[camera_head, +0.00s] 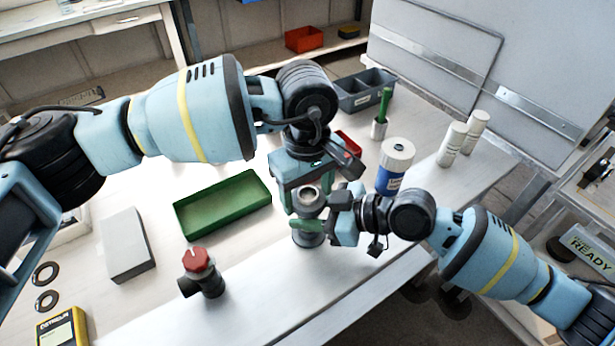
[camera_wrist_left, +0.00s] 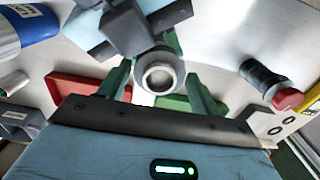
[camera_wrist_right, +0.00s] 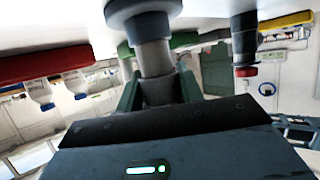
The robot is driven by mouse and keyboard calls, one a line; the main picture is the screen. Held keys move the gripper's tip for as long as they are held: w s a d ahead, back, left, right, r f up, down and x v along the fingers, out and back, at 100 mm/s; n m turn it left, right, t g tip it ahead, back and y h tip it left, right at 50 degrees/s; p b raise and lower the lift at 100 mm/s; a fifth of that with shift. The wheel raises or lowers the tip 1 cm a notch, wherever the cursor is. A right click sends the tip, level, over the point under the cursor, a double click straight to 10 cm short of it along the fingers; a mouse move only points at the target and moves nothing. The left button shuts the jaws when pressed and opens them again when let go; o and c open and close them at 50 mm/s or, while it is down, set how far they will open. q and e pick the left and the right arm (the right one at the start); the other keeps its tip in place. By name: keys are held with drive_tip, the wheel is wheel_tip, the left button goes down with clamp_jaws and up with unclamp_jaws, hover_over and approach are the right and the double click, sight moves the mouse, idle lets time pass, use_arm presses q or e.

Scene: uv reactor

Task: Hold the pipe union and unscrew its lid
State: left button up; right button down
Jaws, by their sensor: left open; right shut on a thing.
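The grey pipe union (camera_head: 308,240) stands upright near the front edge of the white table. Its round lid (camera_head: 308,194), with a light ring on top, faces up. My right gripper (camera_head: 309,228) comes from the right with its green fingers shut on the union's body below the lid; the right wrist view shows the grey shaft (camera_wrist_right: 155,58) between them. My left gripper (camera_head: 304,188) is over the union from behind and open. In the left wrist view its green fingers (camera_wrist_left: 158,92) stand on either side of the lid (camera_wrist_left: 158,76), with gaps visible.
A red-capped dark valve (camera_head: 202,272) stands front left. A green tray (camera_head: 222,206) and a grey block (camera_head: 126,245) lie left. A blue-and-white bottle (camera_head: 393,166) stands close behind my right gripper. White bottles (camera_head: 452,144) are farther right.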

use_arm(q)
drive_tip(key=shift+f, duration=0.2)
use_arm(e)
drive_tip(key=shift+r, duration=0.1)
use_arm(q)
drive_tip(key=c, duration=0.8)
drive_tip(key=n, duration=0.8)
drive_tip(key=shift+n, duration=0.3)
drive_tip(key=n, duration=0.4)
drive_tip(key=shift+n, duration=0.4)
drive_tip(key=n, duration=0.3)
drive_tip(key=o, duration=1.1)
